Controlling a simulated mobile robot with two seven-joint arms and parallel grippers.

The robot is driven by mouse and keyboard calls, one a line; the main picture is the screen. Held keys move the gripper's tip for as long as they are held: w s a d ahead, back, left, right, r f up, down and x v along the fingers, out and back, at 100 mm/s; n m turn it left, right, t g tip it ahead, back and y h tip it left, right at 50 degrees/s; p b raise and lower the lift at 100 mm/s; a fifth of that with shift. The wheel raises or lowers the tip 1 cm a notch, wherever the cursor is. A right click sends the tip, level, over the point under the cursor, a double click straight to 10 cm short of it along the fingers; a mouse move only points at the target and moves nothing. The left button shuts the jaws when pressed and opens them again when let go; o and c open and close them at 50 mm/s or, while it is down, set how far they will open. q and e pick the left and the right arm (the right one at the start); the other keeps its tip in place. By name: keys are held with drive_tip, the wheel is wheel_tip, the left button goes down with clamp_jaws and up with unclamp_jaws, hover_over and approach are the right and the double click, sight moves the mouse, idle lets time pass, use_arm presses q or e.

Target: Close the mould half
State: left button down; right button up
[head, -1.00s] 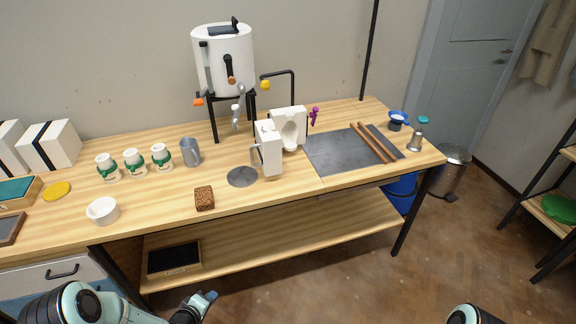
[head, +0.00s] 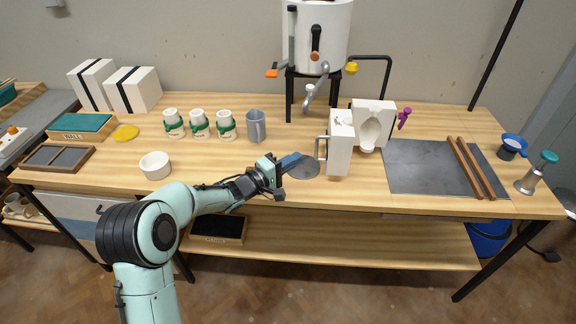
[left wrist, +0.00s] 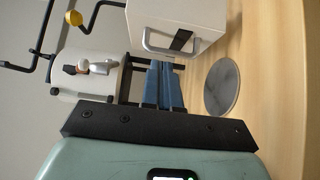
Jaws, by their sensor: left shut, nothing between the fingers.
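The plaster mould stands open on the bench. Its back half (head: 372,112) shows a pale cavity, and its swung-out half (head: 341,150) stands in front and to the left. That half has a metal handle (head: 322,148) on its left face. My left gripper (head: 292,162) is shut and empty, low over the bench, left of the handle and apart from it. In the left wrist view, the closed blue fingers (left wrist: 161,86) point toward the handle (left wrist: 170,48) on the white mould half (left wrist: 178,15). My right gripper is out of view.
A grey disc (head: 305,167) lies by the left fingers. A grey jug (head: 256,126) and several white cups stand to the left. The white tank (head: 318,38) on its stand is behind. A grey slab (head: 425,168) with two wooden strips lies to the right.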

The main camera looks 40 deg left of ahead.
sight(332, 142)
use_arm(q)
drive_tip(key=w+d+b, duration=0.1)
drive_tip(key=w+d, duration=0.3)
drive_tip(key=w, duration=0.2)
drive_tip(key=shift+w+d, duration=0.25)
drive_tip(key=shift+w, duration=0.05)
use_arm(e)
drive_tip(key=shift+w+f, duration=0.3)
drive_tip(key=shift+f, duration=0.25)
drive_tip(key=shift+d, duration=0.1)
